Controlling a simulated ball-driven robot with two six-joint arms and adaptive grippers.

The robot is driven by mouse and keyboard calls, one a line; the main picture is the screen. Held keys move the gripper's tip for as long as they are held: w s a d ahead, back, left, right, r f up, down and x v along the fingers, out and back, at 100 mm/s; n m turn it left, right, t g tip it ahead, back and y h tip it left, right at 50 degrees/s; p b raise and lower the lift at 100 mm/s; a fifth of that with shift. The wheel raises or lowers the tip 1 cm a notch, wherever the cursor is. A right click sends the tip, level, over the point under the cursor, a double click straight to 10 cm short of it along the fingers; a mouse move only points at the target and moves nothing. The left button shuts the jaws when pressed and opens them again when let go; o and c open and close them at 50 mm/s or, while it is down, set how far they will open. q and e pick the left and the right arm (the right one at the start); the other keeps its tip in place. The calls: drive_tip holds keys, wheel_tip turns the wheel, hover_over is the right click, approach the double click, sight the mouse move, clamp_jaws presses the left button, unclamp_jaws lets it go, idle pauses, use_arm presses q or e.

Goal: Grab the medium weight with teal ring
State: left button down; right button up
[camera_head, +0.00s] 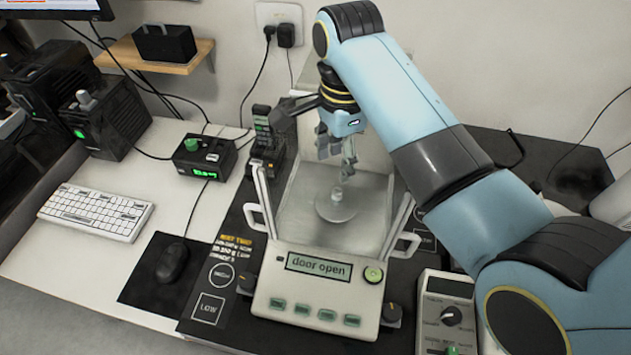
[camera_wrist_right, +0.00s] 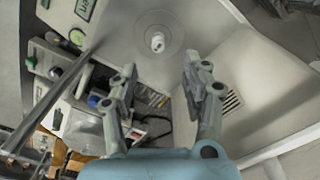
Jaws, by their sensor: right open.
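The balance (camera_head: 320,262) has a display reading "door open". A small pale metal weight (camera_wrist_right: 157,41) stands on its round pan (camera_head: 336,211). The pan (camera_wrist_right: 140,30) also shows in the right wrist view. I cannot make out a teal ring on the weight. My right gripper (camera_head: 340,160) hangs inside the balance chamber, above the pan. In the right wrist view, my right gripper (camera_wrist_right: 158,78) is open, with nothing between its fingers, and the weight lies just beyond the fingertips. My left gripper is not in view.
Clear chamber walls flank the pan closely. A dark device (camera_head: 268,145) stands at the chamber's left. A green-knobbed box (camera_head: 204,156), keyboard (camera_head: 96,212) and mouse (camera_head: 172,262) are further left. A control box (camera_head: 446,312) stands at the right front.

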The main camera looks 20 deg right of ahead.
drive_tip(key=f, duration=0.3)
drive_tip(key=shift+s+d, duration=0.2)
drive_tip(key=shift+s, duration=0.2)
drive_tip(key=shift+f, duration=0.9)
drive_tip(key=shift+w+f, duration=0.1)
drive_tip(key=shift+f, duration=0.2)
wheel_tip(320, 180, down, 5)
drive_tip(key=shift+w+r+p, duration=0.1)
drive_tip(key=shift+w+p, duration=0.05)
drive_tip(key=shift+p, duration=0.3)
drive_tip(key=c, duration=0.4)
drive_tip(key=shift+c, duration=1)
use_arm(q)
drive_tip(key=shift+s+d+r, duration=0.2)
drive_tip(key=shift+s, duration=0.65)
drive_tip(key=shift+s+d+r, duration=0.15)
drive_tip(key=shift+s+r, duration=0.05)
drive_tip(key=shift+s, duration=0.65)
use_arm(e)
clamp_jaws()
